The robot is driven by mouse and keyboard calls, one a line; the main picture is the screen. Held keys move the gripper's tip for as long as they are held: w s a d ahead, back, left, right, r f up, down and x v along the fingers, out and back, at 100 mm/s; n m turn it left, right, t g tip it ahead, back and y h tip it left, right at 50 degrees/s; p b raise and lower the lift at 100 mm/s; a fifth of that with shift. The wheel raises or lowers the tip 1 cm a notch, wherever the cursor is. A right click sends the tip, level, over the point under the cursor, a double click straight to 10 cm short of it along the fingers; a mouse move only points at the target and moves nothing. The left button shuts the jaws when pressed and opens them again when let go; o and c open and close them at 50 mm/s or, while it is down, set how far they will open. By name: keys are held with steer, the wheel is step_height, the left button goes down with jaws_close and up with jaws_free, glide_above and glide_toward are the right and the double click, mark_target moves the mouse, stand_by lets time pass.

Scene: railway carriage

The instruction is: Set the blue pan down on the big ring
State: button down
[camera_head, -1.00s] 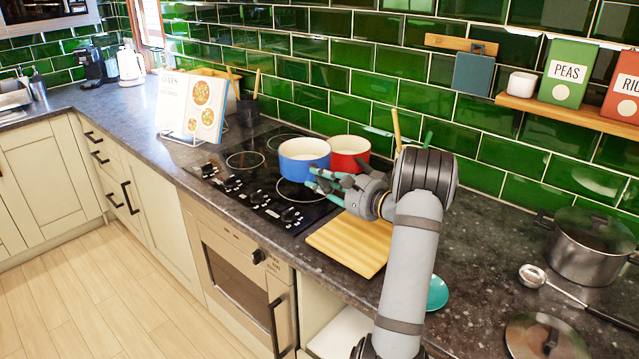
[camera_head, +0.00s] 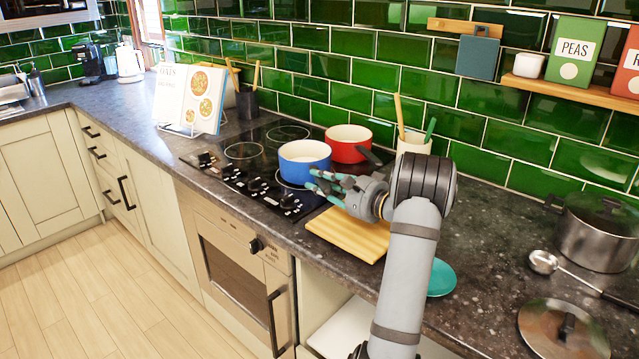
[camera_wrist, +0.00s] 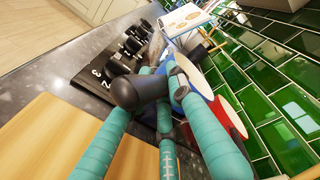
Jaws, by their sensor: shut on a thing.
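The blue pan (camera_head: 304,172), cream inside, is upright over the front right part of the black hob (camera_head: 222,170). A ring (camera_head: 281,183) shows partly beneath it; I cannot tell whether the pan touches the glass. My gripper (camera_head: 325,187) is shut on the pan's dark handle, at the pan's right front side. In the wrist view the handle's rounded end (camera_wrist: 126,92) sticks out between the teal fingers, with the blue pan (camera_wrist: 197,82) beyond. Bare rings show at the front left (camera_head: 244,143) and back left (camera_head: 288,126). Which ring is biggest is unclear.
The red pan (camera_head: 348,152) stands close behind the blue pan, its dark handle pointing right. A wooden board (camera_head: 345,240) lies right of the hob. A utensil pot (camera_head: 413,146) stands behind my arm. A cookbook stand (camera_head: 192,100) is left of the hob.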

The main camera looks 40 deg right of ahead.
steer(key=shift+f+b, duration=0.1)
steer(key=shift+b, duration=0.3)
stand_by(0.4)
steer(key=c, duration=1.5)
jaws_free()
steer(key=shift+f, duration=0.3)
steer(key=shift+r, duration=0.15)
steer(key=c, duration=0.4)
steer(key=shift+s, duration=0.1)
steer(key=shift+s+d+r+b, duration=0.2)
steer(key=shift+s+b, duration=0.45)
steer(key=shift+s, duration=0.6)
steer(key=shift+s+d+r+b, duration=0.15)
steer(key=shift+s+b, duration=0.45)
steer(key=shift+s, duration=0.6)
steer(key=shift+s+f, duration=0.1)
steer(key=shift+s+d+r+b, duration=0.2)
steer(key=shift+s+b, duration=0.4)
steer(key=shift+s, duration=0.6)
steer(key=shift+s+d+r+b, duration=0.15)
steer(key=shift+s+b, duration=0.4)
steer(key=shift+s, duration=0.6)
